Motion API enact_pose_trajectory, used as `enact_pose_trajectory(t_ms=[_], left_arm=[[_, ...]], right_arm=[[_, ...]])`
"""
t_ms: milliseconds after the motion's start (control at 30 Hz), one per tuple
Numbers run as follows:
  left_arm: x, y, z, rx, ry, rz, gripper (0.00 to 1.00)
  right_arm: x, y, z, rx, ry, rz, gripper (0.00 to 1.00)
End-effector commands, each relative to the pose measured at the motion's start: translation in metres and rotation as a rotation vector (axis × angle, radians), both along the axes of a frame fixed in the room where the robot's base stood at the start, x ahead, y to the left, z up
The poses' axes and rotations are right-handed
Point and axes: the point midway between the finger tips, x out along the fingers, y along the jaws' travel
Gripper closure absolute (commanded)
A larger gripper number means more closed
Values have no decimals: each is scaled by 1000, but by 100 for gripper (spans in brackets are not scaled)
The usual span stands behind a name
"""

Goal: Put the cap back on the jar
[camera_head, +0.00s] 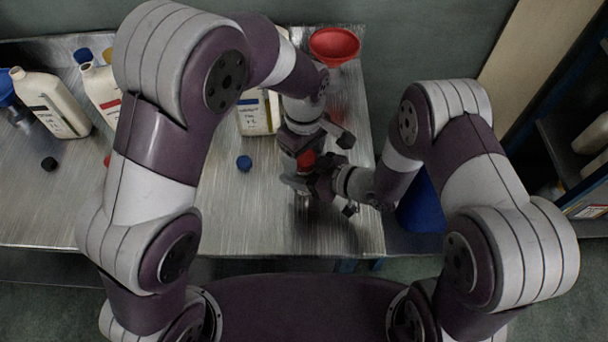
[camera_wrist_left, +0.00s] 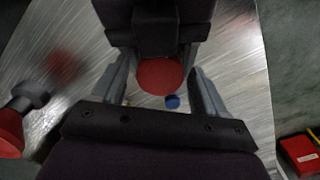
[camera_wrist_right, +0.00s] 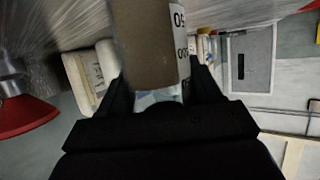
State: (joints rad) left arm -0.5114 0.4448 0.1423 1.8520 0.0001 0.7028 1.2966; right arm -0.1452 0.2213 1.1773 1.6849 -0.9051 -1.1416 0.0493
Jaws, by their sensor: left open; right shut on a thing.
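The red cap (camera_head: 305,160) shows between the two grippers at the right part of the table. In the left wrist view the round red cap (camera_wrist_left: 159,77) lies between the spread fingers of my left gripper (camera_wrist_left: 160,90), with gaps on both sides. My left gripper is open and above the cap. My right gripper (camera_head: 318,182) is shut on the jar, a brownish cylinder (camera_wrist_right: 148,45) with a white numbered label. The jar is mostly hidden in the head view. I cannot tell whether the cap is seated on its rim.
A red funnel (camera_head: 334,46) stands at the back right. White bottles (camera_head: 50,102) stand at the left, and another (camera_head: 256,115) stands behind the grippers. A loose blue cap (camera_head: 244,162) and black cap (camera_head: 48,163) lie on the metal table (camera_head: 240,215). A blue bin (camera_head: 421,207) is at the right.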

Motion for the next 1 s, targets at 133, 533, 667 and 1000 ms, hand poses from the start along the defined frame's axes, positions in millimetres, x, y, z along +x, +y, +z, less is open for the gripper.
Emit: enact_pose_trajectory(t_ms=[133, 533, 667, 1000], left_arm=[[0, 0, 0, 0, 0, 0, 27], [0, 0, 0, 0, 0, -70, 85], [0, 0, 1, -1, -2, -255, 85], [0, 0, 1, -1, -2, -282, 26]], right_arm=[[0, 0, 0, 1, -1, 0, 100], [0, 0, 0, 0, -1, 0, 100], [0, 0, 0, 0, -1, 0, 100], [0, 0, 0, 0, 0, 1, 100]])
